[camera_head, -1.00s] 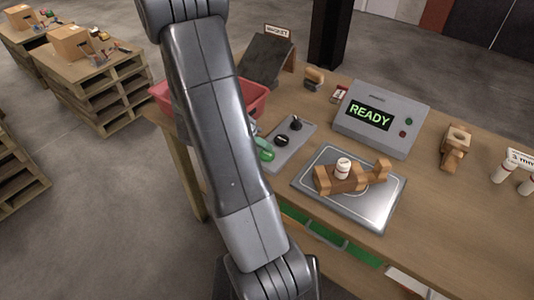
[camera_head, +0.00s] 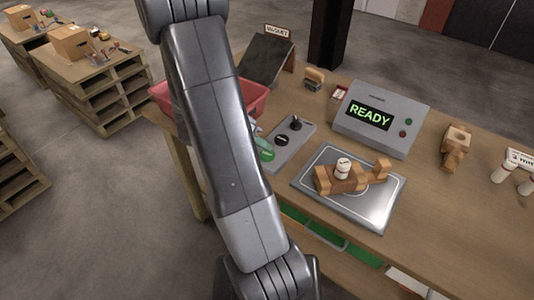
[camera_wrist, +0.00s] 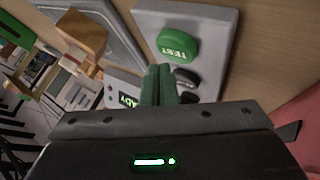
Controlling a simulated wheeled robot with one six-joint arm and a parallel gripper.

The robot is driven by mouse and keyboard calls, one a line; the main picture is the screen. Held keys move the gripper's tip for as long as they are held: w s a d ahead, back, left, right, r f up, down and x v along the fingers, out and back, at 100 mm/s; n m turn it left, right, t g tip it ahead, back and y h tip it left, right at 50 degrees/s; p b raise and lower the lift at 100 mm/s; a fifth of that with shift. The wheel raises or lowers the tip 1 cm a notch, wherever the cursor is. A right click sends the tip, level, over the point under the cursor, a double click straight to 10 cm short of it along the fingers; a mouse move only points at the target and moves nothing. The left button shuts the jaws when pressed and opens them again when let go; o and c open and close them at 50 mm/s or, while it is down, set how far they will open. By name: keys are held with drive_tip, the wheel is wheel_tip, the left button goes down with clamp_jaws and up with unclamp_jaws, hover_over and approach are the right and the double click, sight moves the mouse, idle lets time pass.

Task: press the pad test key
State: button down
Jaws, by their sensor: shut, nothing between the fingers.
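In the head view the key (camera_head: 265,149) shows just right of my arm, at the near end of the panel (camera_head: 302,139). My gripper (camera_wrist: 159,68) is shut and empty in the wrist view. Its green-tinted fingertips show below the key in that picture; whether they touch anything I cannot tell. In the head view my arm hides the gripper. The grey display box (camera_head: 382,139) reads READY.
A dark button (camera_head: 281,140) and a black lever (camera_head: 296,122) share the panel. A metal plate (camera_head: 383,215) bears wooden blocks (camera_head: 350,184) and a white jar (camera_head: 343,166). A red bin (camera_head: 254,97) stands behind my arm. Bare tabletop (camera_head: 450,225) lies to the right.

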sight(263, 155)
drive_tip(key=shift+f+b, duration=0.25)
drive_tip(key=shift+b, duration=0.1)
drive_tip(key=shift+f+b, duration=0.25)
drive_tip(key=shift+b, duration=0.3)
drive_tip(key=shift+f+b, duration=0.4)
drive_tip(key=shift+b, duration=0.2)
idle(0.6)
drive_tip(key=shift+r, duration=0.9)
drive_tip(key=shift+r+p, duration=1.4)
drive_tip(key=shift+r, duration=1.15)
drive_tip(key=shift+f, duration=0.1)
